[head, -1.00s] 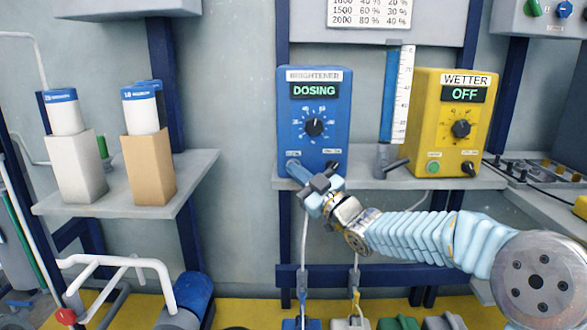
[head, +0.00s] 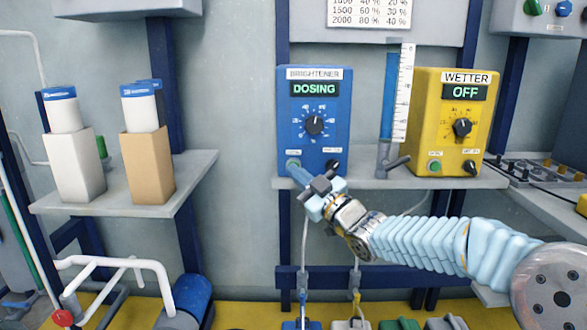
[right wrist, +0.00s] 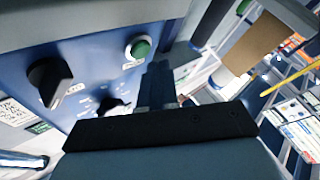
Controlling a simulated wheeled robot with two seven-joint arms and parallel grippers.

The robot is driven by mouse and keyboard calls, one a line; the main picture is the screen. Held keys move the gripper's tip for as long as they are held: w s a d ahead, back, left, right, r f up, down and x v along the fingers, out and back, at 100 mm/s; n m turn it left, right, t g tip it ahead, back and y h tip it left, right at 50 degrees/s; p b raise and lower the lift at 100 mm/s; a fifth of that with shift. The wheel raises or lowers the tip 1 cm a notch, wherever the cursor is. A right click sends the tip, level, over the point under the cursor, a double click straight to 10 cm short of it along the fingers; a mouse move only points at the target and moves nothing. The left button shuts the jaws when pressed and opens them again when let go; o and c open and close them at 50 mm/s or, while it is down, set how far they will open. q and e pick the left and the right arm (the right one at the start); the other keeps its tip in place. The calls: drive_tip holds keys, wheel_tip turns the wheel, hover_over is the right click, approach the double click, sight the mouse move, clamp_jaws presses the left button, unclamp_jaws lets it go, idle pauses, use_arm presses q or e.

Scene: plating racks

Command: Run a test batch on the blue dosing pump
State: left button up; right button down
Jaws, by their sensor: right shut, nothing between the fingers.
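The blue dosing pump (head: 340,115) stands on a grey shelf, labelled BRIGHTENER, with its green display reading DOSING. It has a dial knob (head: 314,126) in the middle and a dark knob (head: 332,165) at lower right. My right gripper (head: 298,172) is shut and empty at the pump's lower left, just below its green button (head: 293,162). In the right wrist view the green button (right wrist: 138,48) is uncovered, near the finger tips (right wrist: 157,85), and dark knobs (right wrist: 48,80) show left of it. My left gripper is not in view.
A yellow pump (head: 425,120) labelled WETTER reads OFF on the right. A scaled tube (head: 403,95) with a blue column and a valve lever (head: 398,162) stands between the pumps. White-and-blue bottles (head: 66,110) stand in boxes on the left shelf.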

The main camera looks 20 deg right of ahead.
drive_tip(key=s+b, duration=0.1)
drive_tip(key=s, duration=0.1)
drive_tip(key=s+a+b, duration=0.1)
drive_tip(key=s+b, duration=0.1)
drive_tip(key=shift+s+a, duration=0.2)
drive_tip(key=shift+s, duration=0.2)
idle(0.5)
